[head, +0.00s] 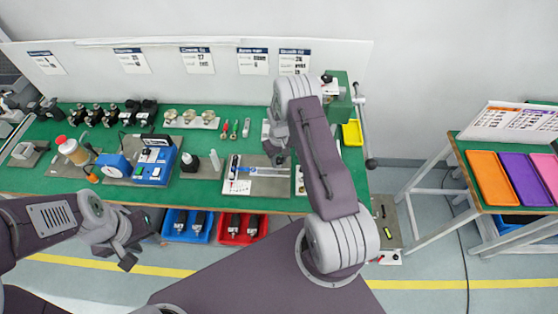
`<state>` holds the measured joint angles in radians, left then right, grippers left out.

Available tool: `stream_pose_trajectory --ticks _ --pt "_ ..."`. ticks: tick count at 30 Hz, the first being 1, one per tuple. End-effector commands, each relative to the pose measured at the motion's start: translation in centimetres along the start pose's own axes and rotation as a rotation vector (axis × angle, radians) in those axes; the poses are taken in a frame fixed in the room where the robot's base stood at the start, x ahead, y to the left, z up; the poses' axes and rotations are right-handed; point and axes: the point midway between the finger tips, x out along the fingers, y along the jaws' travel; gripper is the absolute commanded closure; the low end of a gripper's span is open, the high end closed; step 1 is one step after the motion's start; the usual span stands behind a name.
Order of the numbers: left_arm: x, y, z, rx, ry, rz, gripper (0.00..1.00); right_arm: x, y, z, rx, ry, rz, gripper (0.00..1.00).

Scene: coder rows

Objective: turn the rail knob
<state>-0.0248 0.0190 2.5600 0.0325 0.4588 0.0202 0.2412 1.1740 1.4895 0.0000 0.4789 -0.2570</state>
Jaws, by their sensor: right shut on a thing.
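My right arm reaches over the green bench, and its gripper (278,158) points down at the grey mat (268,188) in the middle. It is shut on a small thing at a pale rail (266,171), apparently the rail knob. The knob itself is hidden by the fingers, so its turn angle cannot be seen. A blue strip and a white paper lie on the mat left of the rail. My left gripper (132,254) hangs in front of the bench at the left, away from the rail; its fingers look apart and empty.
Blue (187,226) and red (243,229) bins sit below the front edge. A table with colored trays (493,178) stands right.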

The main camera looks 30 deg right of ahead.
Motion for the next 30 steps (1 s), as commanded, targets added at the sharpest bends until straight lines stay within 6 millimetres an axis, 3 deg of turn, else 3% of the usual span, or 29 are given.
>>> stream_pose_trajectory --ticks 30 --pt "3.8 -0.1 0.4 0.0 0.0 0.0 0.64 0.1 0.1 -0.1 -0.954 0.002 0.002 1.0"
